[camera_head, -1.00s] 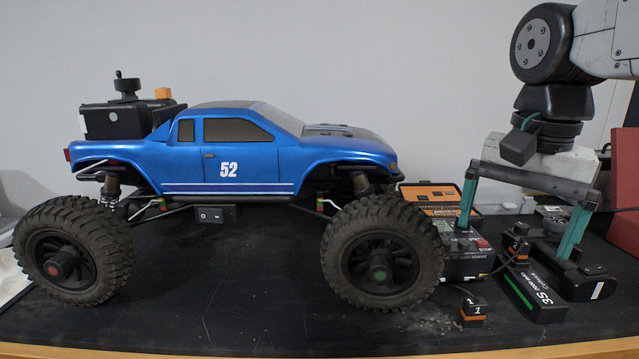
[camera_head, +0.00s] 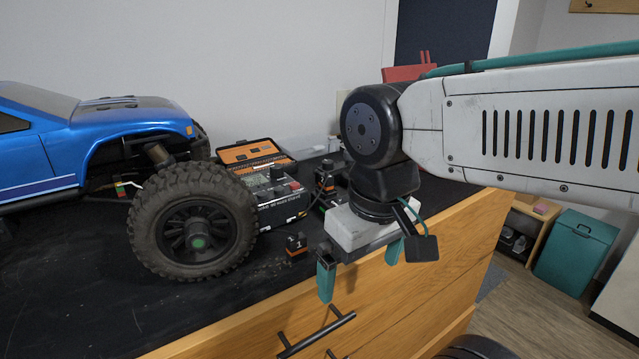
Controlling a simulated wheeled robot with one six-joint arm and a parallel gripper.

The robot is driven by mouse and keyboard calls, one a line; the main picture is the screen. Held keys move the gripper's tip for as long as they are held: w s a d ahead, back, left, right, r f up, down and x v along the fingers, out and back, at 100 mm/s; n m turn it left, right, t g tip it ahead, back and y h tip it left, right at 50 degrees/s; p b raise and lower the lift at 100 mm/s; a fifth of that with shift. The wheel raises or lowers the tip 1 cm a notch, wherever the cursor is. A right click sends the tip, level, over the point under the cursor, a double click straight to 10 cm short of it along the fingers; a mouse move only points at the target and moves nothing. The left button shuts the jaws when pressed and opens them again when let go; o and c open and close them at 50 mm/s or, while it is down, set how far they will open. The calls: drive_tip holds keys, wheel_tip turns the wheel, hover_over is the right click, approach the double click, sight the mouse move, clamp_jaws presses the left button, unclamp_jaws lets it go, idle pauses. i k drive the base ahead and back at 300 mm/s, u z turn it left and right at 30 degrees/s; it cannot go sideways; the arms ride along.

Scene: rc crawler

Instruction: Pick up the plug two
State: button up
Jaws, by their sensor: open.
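Plug two (camera_head: 326,183) is a small black plug with an orange band. It is on the dark mat behind my gripper, near the charger. Its label is too small to read clearly. Plug one (camera_head: 297,243), marked 1, stands on the mat closer to the front edge. My gripper (camera_head: 360,272) is open and empty, with teal fingers pointing down. It hangs in front of the wooden drawer face, right of plug one and apart from both plugs. The gripper body hides part of the mat around plug two and most of the battery.
A blue RC truck (camera_head: 85,140) with a big front wheel (camera_head: 195,222) stands at left. A charger (camera_head: 276,190) and an open orange-lined case (camera_head: 252,152) sit behind it. A drawer handle (camera_head: 318,334) sticks out below. A teal bin (camera_head: 577,252) stands on the floor at right.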

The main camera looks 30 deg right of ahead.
sight(329, 189)
drive_tip(key=k, duration=0.5)
drive_tip(key=z, duration=1.35)
drive_tip(key=i, duration=0.6)
drive_tip(key=u, duration=0.8)
